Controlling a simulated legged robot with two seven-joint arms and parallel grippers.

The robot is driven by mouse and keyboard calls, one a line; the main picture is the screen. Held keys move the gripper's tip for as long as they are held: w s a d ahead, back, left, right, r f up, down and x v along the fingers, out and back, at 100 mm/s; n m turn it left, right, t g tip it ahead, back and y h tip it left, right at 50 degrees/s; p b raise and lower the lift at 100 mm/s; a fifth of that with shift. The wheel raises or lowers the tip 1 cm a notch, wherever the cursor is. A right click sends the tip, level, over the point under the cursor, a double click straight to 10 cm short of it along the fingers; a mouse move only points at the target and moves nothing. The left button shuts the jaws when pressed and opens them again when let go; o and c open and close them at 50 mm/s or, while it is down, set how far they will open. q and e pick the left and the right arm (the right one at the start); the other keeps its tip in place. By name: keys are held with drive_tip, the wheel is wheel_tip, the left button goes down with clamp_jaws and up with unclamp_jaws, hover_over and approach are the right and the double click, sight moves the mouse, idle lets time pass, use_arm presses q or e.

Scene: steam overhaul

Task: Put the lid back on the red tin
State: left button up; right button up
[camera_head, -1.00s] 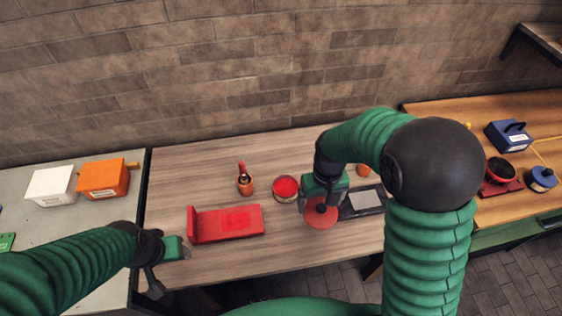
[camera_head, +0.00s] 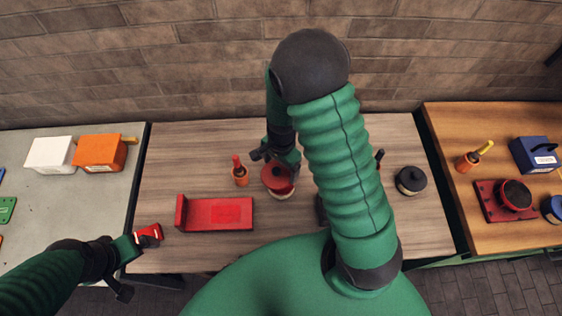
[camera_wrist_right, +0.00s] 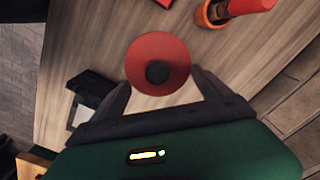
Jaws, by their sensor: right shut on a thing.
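The red tin (camera_head: 283,195) stands on the wooden table, its pale lower side showing below the red. The round red lid with a dark knob (camera_wrist_right: 146,80) is between the fingers of my right gripper (camera_wrist_right: 160,90) in the wrist view. My right gripper (camera_head: 275,164) is shut on the lid and holds it over the tin in the head view. The gripper partly hides the lid, and I cannot tell whether lid and tin touch. My left gripper (camera_head: 143,238) is near the table's front left; a red patch shows at its tip, and its jaw state is unclear.
A red angled block (camera_head: 215,214) lies left of the tin. An orange pot with a red-handled tool (camera_head: 240,176) stands close beside the tin. A dark round lidded pot (camera_head: 410,181) stands at right. My right arm hides part of the table.

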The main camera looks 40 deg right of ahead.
wheel_tip(320, 180, down, 2)
drive_tip(key=shift+s+b, duration=0.1)
drive_tip(key=shift+b, duration=0.7)
drive_tip(key=d+f+b, duration=0.1)
drive_tip(key=f, duration=0.1)
drive_tip(key=d+f+b, duration=0.2)
drive_tip(key=shift+d+f, duration=0.3)
drive_tip(key=shift+a+f, duration=0.1)
drive_tip(key=shift+f, duration=0.05)
drive_tip(key=a, duration=0.2)
drive_tip(key=shift+a+r, duration=0.35)
drive_tip(key=shift+a, duration=0.05)
drive_tip(key=shift+d+f, duration=0.15)
drive_tip(key=shift+d, duration=0.25)
drive_tip(key=shift+d+f, duration=0.1)
drive_tip(key=shift+d, duration=0.8)
drive_tip(key=shift+a+r, duration=0.2)
drive_tip(key=shift+a, duration=0.7)
drive_tip(key=shift+d+f, duration=0.2)
drive_tip(key=shift+d, duration=0.75)
drive_tip(key=shift+a+r, duration=0.1)
drive_tip(key=shift+a, duration=0.5)
use_arm(q)
drive_tip(key=f, duration=0.4)
drive_tip(key=shift+d+f, duration=0.4)
drive_tip(key=shift+d, duration=0.1)
drive_tip(key=shift+d+r, duration=0.1)
drive_tip(key=shift+d, duration=0.2)
use_arm(e)
drive_tip(key=shift+d, duration=0.1)
